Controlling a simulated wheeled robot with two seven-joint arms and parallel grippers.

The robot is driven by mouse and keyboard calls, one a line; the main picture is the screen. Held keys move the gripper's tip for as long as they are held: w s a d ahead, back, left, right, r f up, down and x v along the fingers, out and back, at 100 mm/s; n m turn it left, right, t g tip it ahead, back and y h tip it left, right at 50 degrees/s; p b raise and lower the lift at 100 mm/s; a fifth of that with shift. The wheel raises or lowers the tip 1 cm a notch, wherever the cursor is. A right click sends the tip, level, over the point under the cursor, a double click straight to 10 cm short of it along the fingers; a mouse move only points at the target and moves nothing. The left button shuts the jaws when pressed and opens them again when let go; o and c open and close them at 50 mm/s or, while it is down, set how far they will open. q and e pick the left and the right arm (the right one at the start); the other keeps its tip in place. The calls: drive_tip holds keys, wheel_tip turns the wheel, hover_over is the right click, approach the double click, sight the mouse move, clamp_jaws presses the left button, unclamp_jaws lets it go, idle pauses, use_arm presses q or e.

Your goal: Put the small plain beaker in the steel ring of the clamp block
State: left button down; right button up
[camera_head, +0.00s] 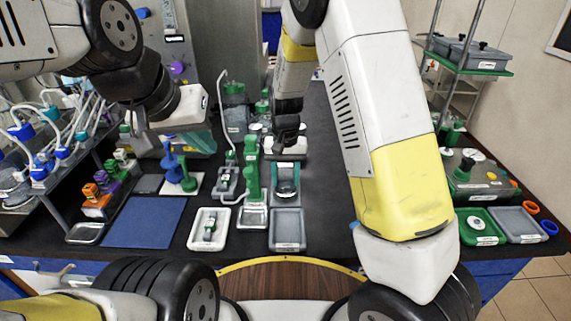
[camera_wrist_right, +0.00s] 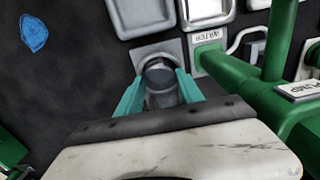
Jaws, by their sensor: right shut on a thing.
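My right gripper (camera_head: 286,186) has its teal fingers on either side of a small plain beaker (camera_wrist_right: 161,84) and is shut on it, low over the bench. In the right wrist view the fingers (camera_wrist_right: 160,77) flank the dark, clear beaker. A grey square block (camera_wrist_right: 145,52) lies directly below the beaker. I cannot tell whether it is the clamp block, or whether the beaker is inside a steel ring, since the beaker and fingers cover its middle. My left gripper (camera_head: 188,138) hangs over the left side of the bench; its fingers are not clear.
A green upright stand (camera_head: 252,175) is close left of my right gripper. Grey trays (camera_head: 287,229) and a white tray (camera_head: 194,239) lie in front. A blue mat (camera_head: 139,222) is at left. Dark bench between the right arm and green stand is narrow.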

drive_tip(key=shift+f, duration=0.2)
drive_tip(key=o, duration=1.4)
drive_tip(key=shift+c, duration=0.2)
drive_tip(key=shift+r, duration=0.1)
wheel_tip(320, 180, up, 12)
drive_tip(key=s+d+r+t+y, duration=0.1)
drive_tip(key=s+d+r+t, duration=0.2)
drive_tip(key=s+d+r, duration=0.3)
drive_tip(key=s+d+r+t+y, duration=0.1)
drive_tip(key=s+d+r+t, duration=0.2)
drive_tip(key=s, duration=1)
drive_tip(key=d+r, duration=0.3)
drive_tip(key=d, duration=0.2)
drive_tip(key=shift+s+r+n, duration=0.3)
drive_tip(key=shift+s+r, duration=0.05)
drive_tip(key=shift+r, duration=0.05)
drive_tip(key=shift+d, duration=0.1)
